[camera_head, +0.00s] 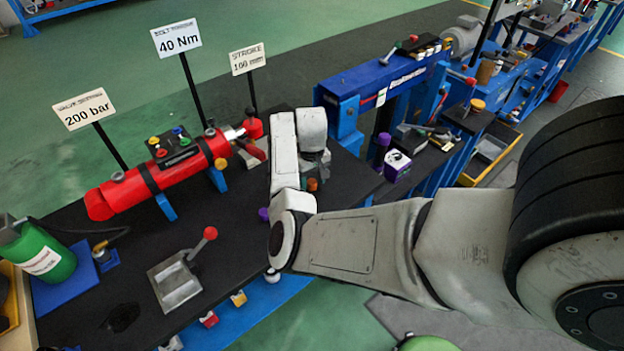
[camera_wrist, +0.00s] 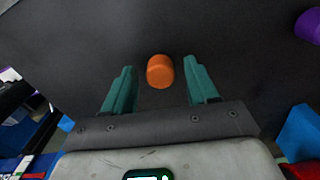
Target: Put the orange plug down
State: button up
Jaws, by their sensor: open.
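The orange plug (camera_wrist: 160,72) is a short cylinder on the dark table top (camera_wrist: 75,25). In the wrist view it lies between the two green fingers of my gripper (camera_wrist: 160,84), with a gap on each side. The fingers are open and do not touch it. In the head view the orange plug (camera_head: 312,185) shows small, just beside my gripper (camera_head: 314,170) at the right part of the black bench. My arm hides part of the bench around it.
A purple plug (camera_head: 263,214) lies left of my arm; a purple piece also shows in the wrist view (camera_wrist: 309,26). A red cylinder (camera_head: 165,168) with signs stands behind left. A lever block (camera_head: 178,280) and green bottle (camera_head: 45,255) are further left. A blue press frame (camera_head: 380,80) stands right.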

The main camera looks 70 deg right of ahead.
aim_at(312, 182)
notch_tip(312, 182, up, 12)
jog(key=b, duration=0.1)
jog(key=s+a+f+n+h, duration=0.1)
jog(key=a+f, duration=0.1)
jog(key=a, duration=0.2)
jog(key=s+a+f+n+h, duration=0.1)
jog(key=a+f, duration=0.1)
jog(key=a, duration=0.3)
jog(key=s+a+f+n+h, duration=0.1)
jog(key=s+a+f+n, duration=0.1)
jog(key=a, duration=0.3)
jog(key=shift+s+a+f, duration=0.1)
jog(key=shift+f, duration=0.4)
jog(key=s+a+f+n+y, duration=0.1)
jog(key=s+a, duration=0.1)
jog(key=a, duration=0.4)
jog(key=s+a+f+n+y, duration=0.1)
jog(key=s+a, duration=0.2)
jog(key=a, duration=0.3)
jog(key=s+a+f+n+t, duration=0.1)
jog(key=s+a, duration=0.1)
jog(key=a, duration=0.4)
jog(key=shift+s+f+y, duration=0.15)
jog(key=shift+s+y, duration=0.25)
jog(key=shift+d, duration=0.1)
